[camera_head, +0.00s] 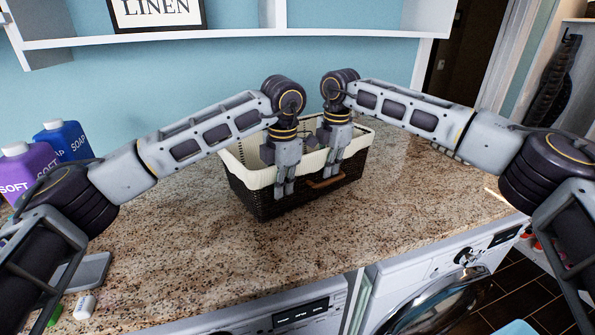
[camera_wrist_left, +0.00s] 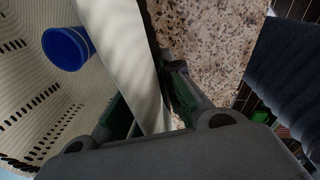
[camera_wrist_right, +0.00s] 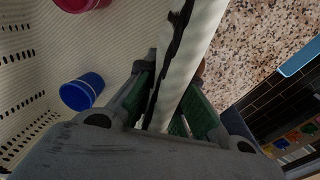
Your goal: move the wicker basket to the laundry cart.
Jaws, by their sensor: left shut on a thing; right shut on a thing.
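The dark wicker basket (camera_head: 262,203) with a cream liner stands on the granite counter in the head view. My left gripper (camera_head: 284,190) and my right gripper (camera_head: 331,172) are both shut on its near rim, side by side. In the left wrist view the rim (camera_wrist_left: 140,70) runs between the left fingers (camera_wrist_left: 150,110). In the right wrist view the rim (camera_wrist_right: 185,70) lies between the right fingers (camera_wrist_right: 168,105). A blue cup (camera_wrist_left: 68,48) lies inside the basket, and the right wrist view also shows a red cup (camera_wrist_right: 80,4). The laundry cart is not identifiable in these views.
Blue (camera_head: 62,141) and purple (camera_head: 27,168) bottles stand at the counter's left. A grey tray-like item (camera_head: 88,272) and a small white bottle (camera_head: 85,306) lie near the front left. A front-loading washer (camera_head: 440,290) is below the counter. A shelf (camera_head: 230,40) hangs behind.

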